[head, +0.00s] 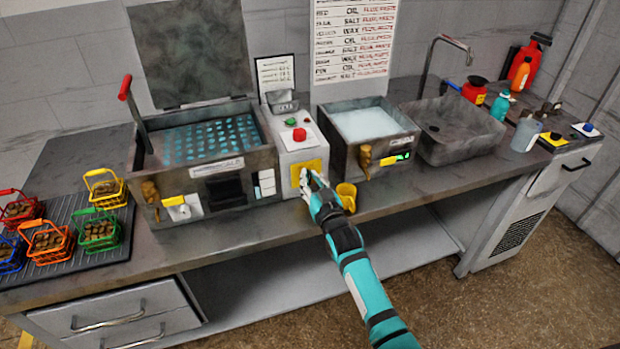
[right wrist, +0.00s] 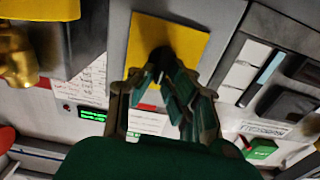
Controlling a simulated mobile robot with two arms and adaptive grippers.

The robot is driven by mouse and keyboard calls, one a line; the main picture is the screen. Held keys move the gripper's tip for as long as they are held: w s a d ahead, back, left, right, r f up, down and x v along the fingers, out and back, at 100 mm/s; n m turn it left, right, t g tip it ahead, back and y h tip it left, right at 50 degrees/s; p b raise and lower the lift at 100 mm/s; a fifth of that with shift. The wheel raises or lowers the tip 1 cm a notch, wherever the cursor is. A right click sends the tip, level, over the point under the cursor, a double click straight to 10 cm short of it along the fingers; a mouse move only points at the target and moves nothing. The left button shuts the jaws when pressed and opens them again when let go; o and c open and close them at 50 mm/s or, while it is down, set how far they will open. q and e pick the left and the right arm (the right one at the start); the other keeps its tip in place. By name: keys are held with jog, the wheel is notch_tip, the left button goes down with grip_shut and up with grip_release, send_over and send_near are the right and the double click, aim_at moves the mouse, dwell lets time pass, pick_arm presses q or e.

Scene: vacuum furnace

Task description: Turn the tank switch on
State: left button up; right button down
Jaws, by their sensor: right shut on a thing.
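A grey control box (head: 292,140) stands between the two tanks. On its front is a yellow switch plate (head: 312,169), which also shows in the right wrist view (right wrist: 190,38). A dark switch knob (right wrist: 161,56) sits at the middle of the plate. My right gripper (head: 306,180) is at the plate, and its fingers (right wrist: 165,75) are shut on the dark knob. The fingers hide part of the knob, so I cannot tell which way it is turned. My left gripper is not in view.
A tank with a raised lid (head: 215,166) stands left, a smaller tank (head: 368,138) right. A red button (head: 299,134) tops the control box. Coloured baskets (head: 98,232) occupy the bench's left end.

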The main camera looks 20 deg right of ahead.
jog(key=m, duration=0.5)
jog(key=shift+d+f+m, duration=0.1)
jog(key=shift+d+m, duration=0.15)
jog(key=shift+m, duration=0.05)
dwell(0.4)
jog(key=c, duration=1.4)
grip_release()
jog(key=s, duration=1.2)
jog(key=shift+d, duration=0.2)
jog(key=shift+f, duration=0.1)
